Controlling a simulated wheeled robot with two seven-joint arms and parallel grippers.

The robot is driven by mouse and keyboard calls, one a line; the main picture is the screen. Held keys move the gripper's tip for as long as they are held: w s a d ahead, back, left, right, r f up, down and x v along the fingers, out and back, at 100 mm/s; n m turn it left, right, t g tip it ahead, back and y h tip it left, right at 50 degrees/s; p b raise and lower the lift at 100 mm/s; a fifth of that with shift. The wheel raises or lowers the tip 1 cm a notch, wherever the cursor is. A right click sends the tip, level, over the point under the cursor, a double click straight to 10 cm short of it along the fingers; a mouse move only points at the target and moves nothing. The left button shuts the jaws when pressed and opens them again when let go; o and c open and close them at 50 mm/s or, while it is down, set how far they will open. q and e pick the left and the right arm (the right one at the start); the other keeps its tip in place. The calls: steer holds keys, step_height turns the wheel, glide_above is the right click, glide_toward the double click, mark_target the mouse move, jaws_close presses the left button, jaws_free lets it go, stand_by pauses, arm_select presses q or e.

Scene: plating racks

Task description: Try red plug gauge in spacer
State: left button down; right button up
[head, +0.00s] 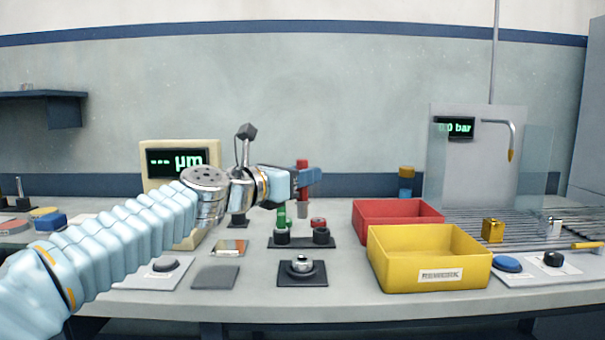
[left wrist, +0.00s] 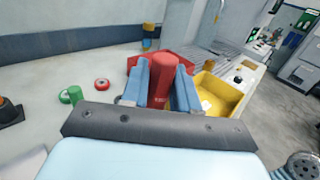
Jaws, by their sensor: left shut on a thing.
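My left gripper (head: 309,178) is shut on the red plug gauge (head: 302,164), holding it upright above the bench with its grey lower end (head: 302,208) hanging free. In the left wrist view, the red gauge (left wrist: 160,86) sits between the two blue fingers (left wrist: 160,88). Below is a black gauge stand (head: 302,242) with two round holders. A green gauge (head: 282,219) stands in its left holder; the right holder shows a red top (head: 318,222). A silver ring, seemingly the spacer (head: 302,265), sits on a black base nearer the front. My right gripper is not in view.
A yellow rework bin (head: 430,275) and a red bin (head: 398,209) stand right of the stand. A measuring display (head: 178,160) stands at the left behind my arm. A grey pad (head: 215,277) and button plate (head: 160,272) lie front left. A roller conveyor (head: 530,228) is far right.

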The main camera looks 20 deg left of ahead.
mark_target(302, 200)
arm_select(q)
steer(key=shift+f+b, duration=3.2)
steer(key=shift+f, duration=0.25)
steer(key=shift+f+b, duration=0.6)
steer(key=shift+f, duration=0.15)
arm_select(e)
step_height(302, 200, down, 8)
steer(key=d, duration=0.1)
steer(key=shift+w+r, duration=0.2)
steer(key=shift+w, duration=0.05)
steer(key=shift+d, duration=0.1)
arm_select(q)
steer(key=shift+f+b, duration=0.3)
steer(key=shift+f, duration=0.05)
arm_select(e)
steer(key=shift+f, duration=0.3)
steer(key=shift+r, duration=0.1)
arm_select(q)
steer(key=shift+r+p, duration=2.6)
steer(key=shift+p, duration=0.1)
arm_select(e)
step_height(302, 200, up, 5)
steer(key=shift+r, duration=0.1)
